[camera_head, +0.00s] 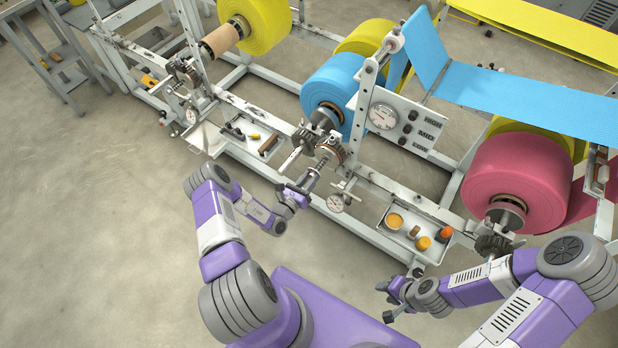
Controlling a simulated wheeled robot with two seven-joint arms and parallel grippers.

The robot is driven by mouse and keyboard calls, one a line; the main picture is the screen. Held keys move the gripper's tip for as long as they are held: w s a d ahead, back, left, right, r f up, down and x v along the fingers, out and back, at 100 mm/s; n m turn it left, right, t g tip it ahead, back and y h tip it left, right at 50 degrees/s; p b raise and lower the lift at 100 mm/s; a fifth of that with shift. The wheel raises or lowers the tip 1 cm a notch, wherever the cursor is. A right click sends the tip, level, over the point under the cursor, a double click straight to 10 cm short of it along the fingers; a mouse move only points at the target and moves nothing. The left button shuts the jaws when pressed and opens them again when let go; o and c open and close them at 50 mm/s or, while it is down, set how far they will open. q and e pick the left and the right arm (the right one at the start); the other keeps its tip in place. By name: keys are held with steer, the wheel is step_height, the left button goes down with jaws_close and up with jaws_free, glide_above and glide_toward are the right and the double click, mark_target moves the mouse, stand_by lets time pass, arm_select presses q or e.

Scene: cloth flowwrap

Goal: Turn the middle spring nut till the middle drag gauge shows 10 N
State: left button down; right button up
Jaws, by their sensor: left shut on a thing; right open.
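The middle spring assembly (318,170) sticks out toward me from the brake of the blue roll. My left gripper (303,189) is at its near end, shut on the middle spring nut, which its fingers mostly hide. A small round white gauge (335,203), seemingly the middle drag gauge, hangs on the frame just right of my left gripper. Its needle and figures are too small to read. My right gripper (390,301) is open and empty, low over the floor in front of the frame, away from the nut.
A blue roll (340,88) stands behind the brake, with a panel carrying a larger dial (382,116) to the right. A tray (383,224) with orange and yellow jars is right of the small gauge. A pink roll (515,180) is further right. Floor at left is clear.

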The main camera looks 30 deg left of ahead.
arm_select(q)
steer(key=shift+r+m, duration=0.1)
steer(key=shift+m, duration=0.5)
steer(key=c, duration=0.9)
jaws_free()
steer(key=shift+o, duration=0.2)
steer(key=s+p, duration=0.1)
steer(key=s, duration=0.6)
steer(key=shift+s+a, duration=0.3)
steer(key=shift+a, duration=0.05)
